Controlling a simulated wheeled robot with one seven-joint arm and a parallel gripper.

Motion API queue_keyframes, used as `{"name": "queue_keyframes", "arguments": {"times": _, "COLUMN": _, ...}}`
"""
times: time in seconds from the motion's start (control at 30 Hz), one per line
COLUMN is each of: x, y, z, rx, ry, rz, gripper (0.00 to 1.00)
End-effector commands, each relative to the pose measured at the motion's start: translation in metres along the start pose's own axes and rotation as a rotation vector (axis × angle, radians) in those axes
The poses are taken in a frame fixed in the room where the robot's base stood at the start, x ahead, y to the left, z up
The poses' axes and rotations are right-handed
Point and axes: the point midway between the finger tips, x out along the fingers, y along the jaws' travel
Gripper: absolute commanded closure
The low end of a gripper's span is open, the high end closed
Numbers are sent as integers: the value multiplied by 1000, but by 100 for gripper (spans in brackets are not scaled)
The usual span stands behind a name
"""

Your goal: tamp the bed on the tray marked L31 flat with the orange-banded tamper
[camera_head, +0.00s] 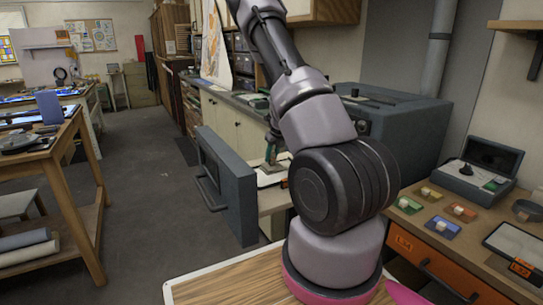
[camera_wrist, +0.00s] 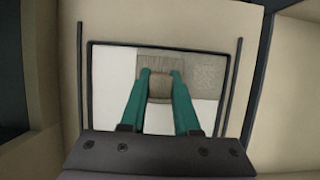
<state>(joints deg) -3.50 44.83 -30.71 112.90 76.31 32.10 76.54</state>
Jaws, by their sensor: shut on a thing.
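In the wrist view my gripper (camera_wrist: 161,72) has its green fingers shut on a tamper (camera_wrist: 160,86), a grey-brown block between the tips. No orange band shows on it. Below lies a dark-rimmed tray (camera_wrist: 92,85) with a white floor. A grey, grainy bed patch (camera_wrist: 205,73) lies at its upper right, beside the tamper. I cannot tell whether the tamper touches the bed. In the head view my gripper (camera_head: 271,150) is over the pale tray (camera_head: 268,180), mostly hidden behind my arm.
The tray sits by an open grey kiln door (camera_head: 222,185), left of the kiln body (camera_head: 400,125). On the right bench are several coloured pads with knobs, an open grey case (camera_head: 484,172) and another dark-rimmed tray (camera_head: 515,245) with an orange label.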

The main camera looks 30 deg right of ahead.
Motion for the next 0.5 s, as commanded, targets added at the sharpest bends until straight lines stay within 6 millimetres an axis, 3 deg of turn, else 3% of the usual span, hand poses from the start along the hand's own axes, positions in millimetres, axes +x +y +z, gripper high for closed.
{"name": "queue_keyframes", "arguments": {"times": 0.5, "x": 9, "y": 0, "z": -4, "rx": 1, "ry": -1, "rz": 0, "gripper": 100}}
